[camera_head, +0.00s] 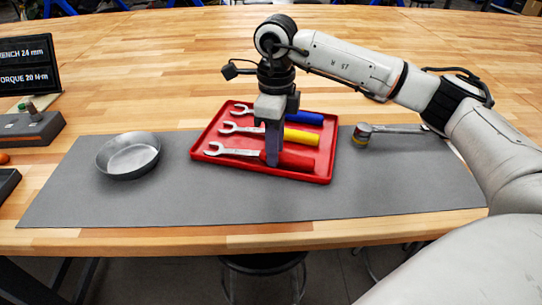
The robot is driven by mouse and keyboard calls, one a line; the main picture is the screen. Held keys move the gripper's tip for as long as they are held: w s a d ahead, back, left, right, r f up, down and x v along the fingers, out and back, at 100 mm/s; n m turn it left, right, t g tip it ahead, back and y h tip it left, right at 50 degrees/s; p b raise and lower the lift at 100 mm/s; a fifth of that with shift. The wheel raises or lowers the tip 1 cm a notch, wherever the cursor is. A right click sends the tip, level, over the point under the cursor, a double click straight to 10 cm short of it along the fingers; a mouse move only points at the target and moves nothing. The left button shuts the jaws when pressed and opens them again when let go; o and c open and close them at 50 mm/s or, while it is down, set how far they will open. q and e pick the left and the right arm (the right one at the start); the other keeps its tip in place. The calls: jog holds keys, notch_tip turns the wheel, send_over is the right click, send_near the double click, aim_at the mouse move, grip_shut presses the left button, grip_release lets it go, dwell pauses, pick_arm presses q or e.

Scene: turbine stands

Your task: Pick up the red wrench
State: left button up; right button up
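The red wrench (232,152) lies in a red tray (328,152), nearest me, with its silver open jaw to the left and its red handle to the right. A yellow-handled wrench (302,137) and a blue-handled wrench (305,117) lie behind it in the same tray. My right gripper (273,158) points straight down at the left end of the red handle and covers part of it. The fingers overlap in this view, so their opening and any hold on the handle cannot be told. My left gripper is not in view.
A round metal pan (128,156) stands on the left of the grey mat (220,200). A hammer-like tool (364,133) lies right of the tray, near my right arm. A dark display (28,65) and a grey block (30,128) stand at the far left.

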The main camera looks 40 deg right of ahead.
jog(key=shift+c, duration=0.3)
grip_shut()
jog(key=shift+r, duration=0.15)
notch_tip(320, 180, up, 10)
jog(key=shift+c, duration=1.9)
grip_release()
grip_shut()
